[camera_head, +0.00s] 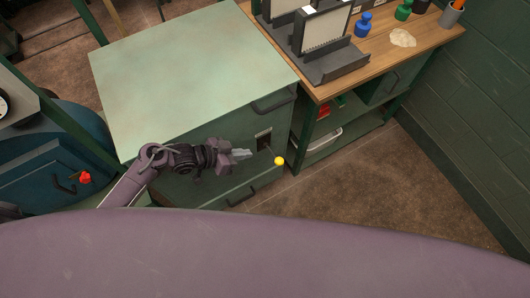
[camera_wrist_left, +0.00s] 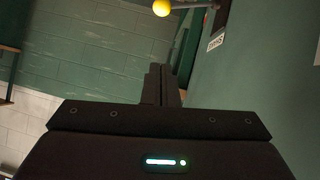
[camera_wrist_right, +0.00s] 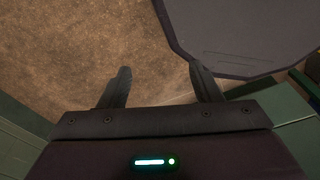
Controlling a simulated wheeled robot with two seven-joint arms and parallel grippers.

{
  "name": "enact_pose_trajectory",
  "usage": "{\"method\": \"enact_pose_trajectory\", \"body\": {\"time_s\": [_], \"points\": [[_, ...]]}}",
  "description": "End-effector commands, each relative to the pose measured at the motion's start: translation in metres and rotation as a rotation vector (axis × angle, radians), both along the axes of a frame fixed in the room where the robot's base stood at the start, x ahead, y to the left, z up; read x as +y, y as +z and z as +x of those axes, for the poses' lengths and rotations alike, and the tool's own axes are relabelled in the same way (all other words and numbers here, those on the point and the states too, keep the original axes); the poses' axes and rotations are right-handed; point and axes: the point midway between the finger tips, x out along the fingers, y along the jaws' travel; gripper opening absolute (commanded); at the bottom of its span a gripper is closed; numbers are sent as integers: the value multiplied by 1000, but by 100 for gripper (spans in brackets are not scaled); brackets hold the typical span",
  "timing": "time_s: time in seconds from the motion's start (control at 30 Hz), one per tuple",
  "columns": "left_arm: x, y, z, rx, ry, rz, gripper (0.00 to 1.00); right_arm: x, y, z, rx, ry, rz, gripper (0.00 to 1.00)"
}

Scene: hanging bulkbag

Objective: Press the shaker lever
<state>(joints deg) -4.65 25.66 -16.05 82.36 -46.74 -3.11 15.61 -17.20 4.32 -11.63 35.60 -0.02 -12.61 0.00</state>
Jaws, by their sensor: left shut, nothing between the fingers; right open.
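The shaker lever ends in a yellow ball knob (camera_head: 279,161), which sticks out of a dark slot in the front of the green cabinet (camera_head: 180,75). The knob also shows at the top of the left wrist view (camera_wrist_left: 162,8), with its rod running right towards a small label. My left gripper (camera_head: 245,153) is shut and empty, in front of the cabinet and a little left of the knob, apart from it. My right gripper (camera_wrist_right: 160,78) shows only in its wrist view, open and empty above the brown floor.
A wooden bench (camera_head: 400,45) stands right of the cabinet with a dark stand, blue and green weights and a pencil cup. A blue drum-like unit (camera_head: 45,165) with a red knob is at the left. Floor right of the cabinet is clear up to the green wall.

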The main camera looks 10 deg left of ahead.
Motion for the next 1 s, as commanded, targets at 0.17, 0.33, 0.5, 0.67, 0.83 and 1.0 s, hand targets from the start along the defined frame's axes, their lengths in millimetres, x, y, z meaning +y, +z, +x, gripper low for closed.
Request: {"method": "enact_pose_trajectory", "body": {"time_s": [0.17,0.33,0.5,0.67,0.83,1.0], "points": [[0,-1,0,0,1,0,0,-7,-1,0,0,-2,-9,58],[-2,-5,1,1,3,0,0,-11,-5,0,0,-2,-14,58],[-16,-19,9,-1,3,-2,0,-11,-24,0,0,-2,-13,58],[-37,-37,21,-1,3,-2,0,-8,-50,0,1,-3,-9,58],[-59,-53,34,-1,4,-2,0,-3,-77,-1,1,-3,-3,58],[-76,-72,41,2,4,1,0,1,-102,-1,1,-2,2,58]]}}
